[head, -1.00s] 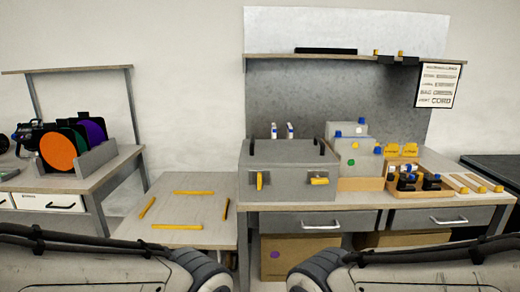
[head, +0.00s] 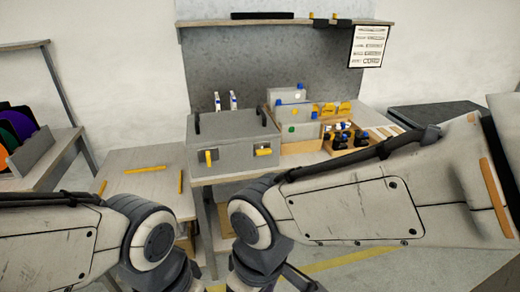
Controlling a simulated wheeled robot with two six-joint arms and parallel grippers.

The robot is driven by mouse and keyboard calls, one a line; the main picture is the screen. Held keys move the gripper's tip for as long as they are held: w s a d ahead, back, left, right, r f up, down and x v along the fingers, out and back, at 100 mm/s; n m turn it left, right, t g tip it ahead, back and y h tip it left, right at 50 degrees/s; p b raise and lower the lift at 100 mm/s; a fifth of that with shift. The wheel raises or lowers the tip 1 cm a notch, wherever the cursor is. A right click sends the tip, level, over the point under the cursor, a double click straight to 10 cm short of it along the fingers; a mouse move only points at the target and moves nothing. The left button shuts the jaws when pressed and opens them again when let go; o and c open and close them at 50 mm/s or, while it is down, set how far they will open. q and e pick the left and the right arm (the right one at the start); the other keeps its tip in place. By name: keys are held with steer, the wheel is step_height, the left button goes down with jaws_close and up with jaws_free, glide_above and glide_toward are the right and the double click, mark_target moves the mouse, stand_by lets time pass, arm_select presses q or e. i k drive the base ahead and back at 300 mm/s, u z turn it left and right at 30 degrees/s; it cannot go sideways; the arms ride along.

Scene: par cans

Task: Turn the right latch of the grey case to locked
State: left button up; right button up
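The grey case (head: 232,142) stands shut on the workbench, with two dark handles on its top. Its right latch (head: 264,151) is a yellow lever lying roughly level across a plate on the front face. Its left latch (head: 208,158) is a yellow lever standing upright. Both my arms show in the lower part of the head view, in front of the bench and apart from the case. Neither gripper's fingers can be seen.
Right of the case stand grey boxes (head: 291,116) with blue knobs and a wooden tray (head: 347,148) of dark items. A shelf (head: 270,22) runs above. A low table (head: 140,182) with yellow strips is at the left. A paper list (head: 366,47) hangs at the right.

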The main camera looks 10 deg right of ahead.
mark_target(262, 152)
steer(key=z, duration=0.55)
steer(key=k, duration=1.3)
steer(key=z, duration=0.85)
steer(key=i, duration=1.5)
steer(key=u, duration=1)
steer(key=i, duration=0.45)
steer(key=u, duration=0.4)
